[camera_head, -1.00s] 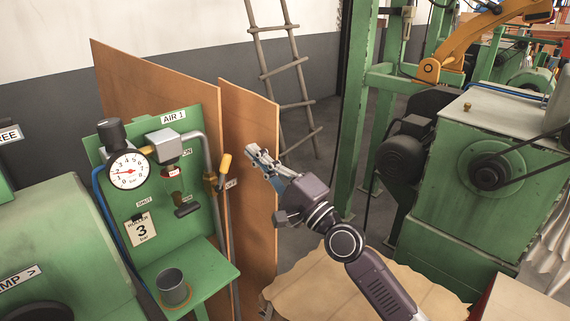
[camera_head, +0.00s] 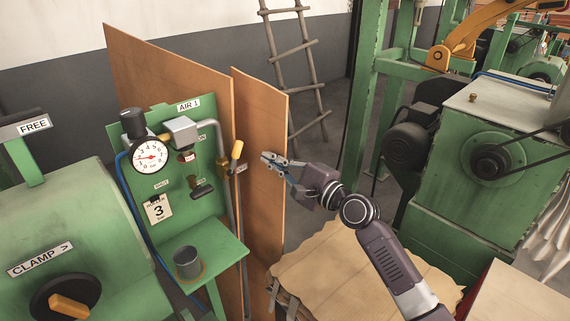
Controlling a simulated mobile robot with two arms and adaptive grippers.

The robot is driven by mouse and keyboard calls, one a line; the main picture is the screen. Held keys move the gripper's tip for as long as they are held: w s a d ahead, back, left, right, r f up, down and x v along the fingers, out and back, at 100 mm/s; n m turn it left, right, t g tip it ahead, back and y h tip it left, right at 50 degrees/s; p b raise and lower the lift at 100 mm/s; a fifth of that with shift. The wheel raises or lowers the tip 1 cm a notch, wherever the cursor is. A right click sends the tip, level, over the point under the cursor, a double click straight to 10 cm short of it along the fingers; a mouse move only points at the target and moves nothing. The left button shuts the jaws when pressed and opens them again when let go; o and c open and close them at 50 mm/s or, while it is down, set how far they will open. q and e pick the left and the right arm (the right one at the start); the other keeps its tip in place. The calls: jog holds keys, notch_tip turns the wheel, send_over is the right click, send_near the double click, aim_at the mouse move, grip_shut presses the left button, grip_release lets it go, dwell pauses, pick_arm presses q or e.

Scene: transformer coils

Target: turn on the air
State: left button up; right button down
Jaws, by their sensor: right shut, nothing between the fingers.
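The green air panel (camera_head: 200,218) is marked AIR 1 and stands at the left of centre. It carries a round pressure gauge (camera_head: 150,156) and a grey pipe (camera_head: 222,150) running down its right side. My left gripper is not in view.
A grey cup (camera_head: 188,262) stands on the panel's green shelf (camera_head: 225,262). Brown boards (camera_head: 262,125) stand behind the panel. A green machine with a CLAMP label (camera_head: 40,258) fills the lower left. A green belt-driven machine (camera_head: 470,190) stands at the right.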

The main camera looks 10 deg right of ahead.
aim_at(235, 158)
jog(key=a+p, duration=0.1)
jog(key=a+r+p, duration=0.1)
jog(key=a, duration=0.1)
jog(key=a+p, duration=0.1)
jog(key=shift+w+a+r, duration=0.1)
jog(key=shift+a+r, duration=0.25)
jog(key=shift+r, duration=0.05)
